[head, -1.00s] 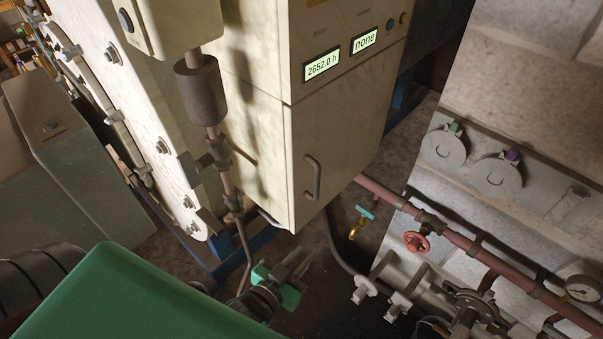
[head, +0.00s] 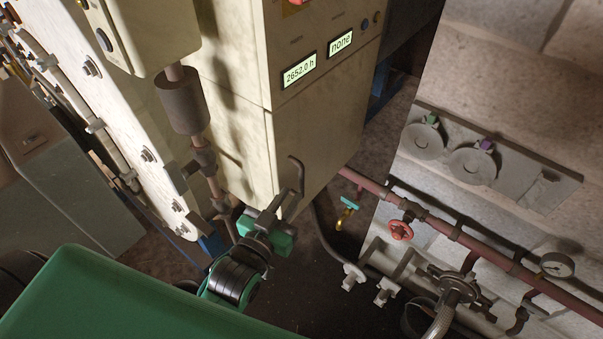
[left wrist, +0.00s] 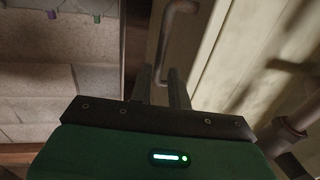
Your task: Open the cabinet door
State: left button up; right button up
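The cream cabinet door (head: 318,133) is closed, on the lower front of the cabinet. Its dark curved bar handle (head: 298,170) runs up and down; it also shows at the top middle of the left wrist view (left wrist: 168,32). My left gripper (head: 284,203) is at the handle's lower end and partly covers it. In the left wrist view its two fingers (left wrist: 162,86) stand apart, with the lower part of the bar reaching toward the gap between them. I cannot tell whether they touch the bar. My right gripper is not in view.
A lit display (head: 299,71) sits above the door. A vertical pipe with a grey cylinder (head: 188,100) stands left of the door. A red pipe (head: 440,226) with a red valve wheel (head: 401,230) runs along the block wall at right. Dark floor shows below the door.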

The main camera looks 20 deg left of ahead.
aim_at(300, 182)
pick_arm(q)
jog(key=w, duration=0.2)
jog(key=w+p, duration=0.1)
jog(key=w, duration=0.1)
jog(key=w+d, duration=0.1)
jog(key=w, duration=0.1)
jog(key=shift+w+p, duration=0.3)
jog(key=shift+p, duration=0.1)
grip_shut()
